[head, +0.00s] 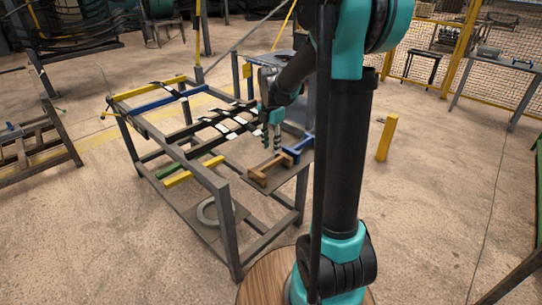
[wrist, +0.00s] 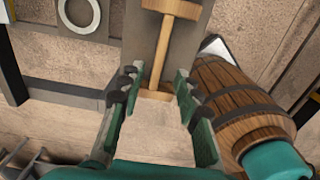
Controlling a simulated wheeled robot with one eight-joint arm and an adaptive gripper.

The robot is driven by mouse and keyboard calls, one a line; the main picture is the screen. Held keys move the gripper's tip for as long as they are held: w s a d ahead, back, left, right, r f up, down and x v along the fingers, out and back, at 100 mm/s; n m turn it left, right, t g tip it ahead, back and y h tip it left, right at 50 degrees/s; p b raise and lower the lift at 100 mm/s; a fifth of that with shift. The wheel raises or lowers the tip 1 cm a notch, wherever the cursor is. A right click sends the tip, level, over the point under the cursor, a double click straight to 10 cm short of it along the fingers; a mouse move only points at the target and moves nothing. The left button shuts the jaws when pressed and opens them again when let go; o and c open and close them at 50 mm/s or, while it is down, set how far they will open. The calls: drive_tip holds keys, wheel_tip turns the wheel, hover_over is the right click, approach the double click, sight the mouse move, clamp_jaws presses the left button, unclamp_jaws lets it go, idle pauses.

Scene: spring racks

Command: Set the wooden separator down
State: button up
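The wooden separator (head: 265,172), a light brown piece with a crossbar at each end, lies on a grey plate at the rack's right corner. In the wrist view the separator (wrist: 163,50) runs away from me, its near crossbar between the fingertips. My gripper (head: 277,148) points down over the separator's back end. In the wrist view my gripper's (wrist: 157,84) fingers stand apart on either side of the near crossbar, and I see no clear grip on it. Whether the fingers touch it is hard to tell.
The grey metal rack (head: 222,200) has black straps (head: 215,122) and blue, yellow and green bars. A blue piece (head: 299,148) sits close behind the separator. A pale ring (head: 208,212) lies on the lower shelf. A yellow post (head: 386,138) stands to the right.

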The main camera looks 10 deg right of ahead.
drive_tip(key=s+d+f+m+t, duration=0.2)
drive_tip(key=s+f+m, duration=0.1)
drive_tip(key=s+m, duration=0.8)
drive_tip(key=s+d+f+m+t, duration=0.2)
drive_tip(key=s+f+m, duration=0.2)
drive_tip(key=s+m, duration=0.7)
drive_tip(key=m, duration=0.3)
idle(0.7)
